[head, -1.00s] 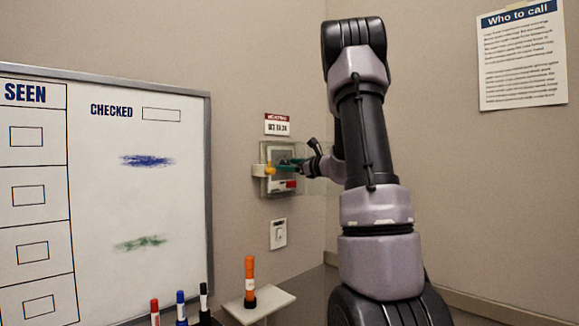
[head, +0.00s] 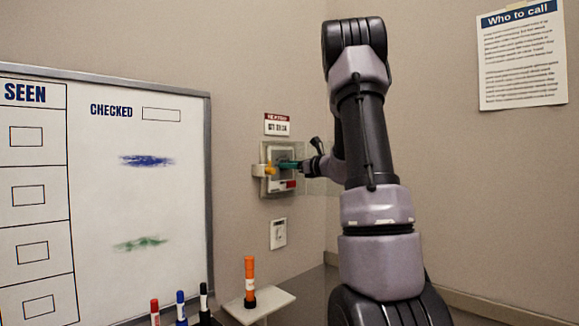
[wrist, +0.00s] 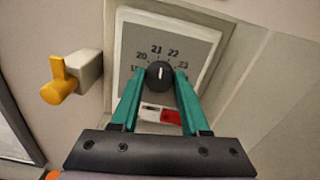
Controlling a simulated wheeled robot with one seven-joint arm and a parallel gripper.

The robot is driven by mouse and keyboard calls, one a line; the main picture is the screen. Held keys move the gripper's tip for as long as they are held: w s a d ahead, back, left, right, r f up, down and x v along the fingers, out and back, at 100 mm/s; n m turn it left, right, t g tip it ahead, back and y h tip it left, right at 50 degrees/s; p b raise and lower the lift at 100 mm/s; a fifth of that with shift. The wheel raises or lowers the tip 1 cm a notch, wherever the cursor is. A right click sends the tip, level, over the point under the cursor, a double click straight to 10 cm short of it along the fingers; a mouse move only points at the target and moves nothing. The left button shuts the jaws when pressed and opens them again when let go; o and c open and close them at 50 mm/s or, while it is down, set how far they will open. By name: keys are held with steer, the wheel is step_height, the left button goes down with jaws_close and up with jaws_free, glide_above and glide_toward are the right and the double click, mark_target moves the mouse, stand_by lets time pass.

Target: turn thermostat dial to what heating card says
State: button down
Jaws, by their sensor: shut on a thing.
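In the head view my gripper (head: 287,164) reaches the thermostat from the right. The heating card (head: 277,125) hangs above it, with a red header; its number is too blurred to read surely.
A clear cover (wrist: 240,75) stands open at the thermostat's right. A yellow latch (wrist: 60,80) projects at the left. A light switch (head: 278,234) is below. A whiteboard (head: 150,210) and an orange marker (head: 250,270) on a small shelf are to the left.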

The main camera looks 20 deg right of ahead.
steer(key=m, duration=1.9)
steer(key=shift+d+f, duration=0.2)
steer(key=shift+d, duration=0.05)
steer(key=shift+m, duration=0.4)
steer(key=shift+c, duration=2)
jaws_free()
steer(key=v, duration=1)
steer(key=shift+s, duration=0.35)
steer(key=shift+d, duration=0.15)
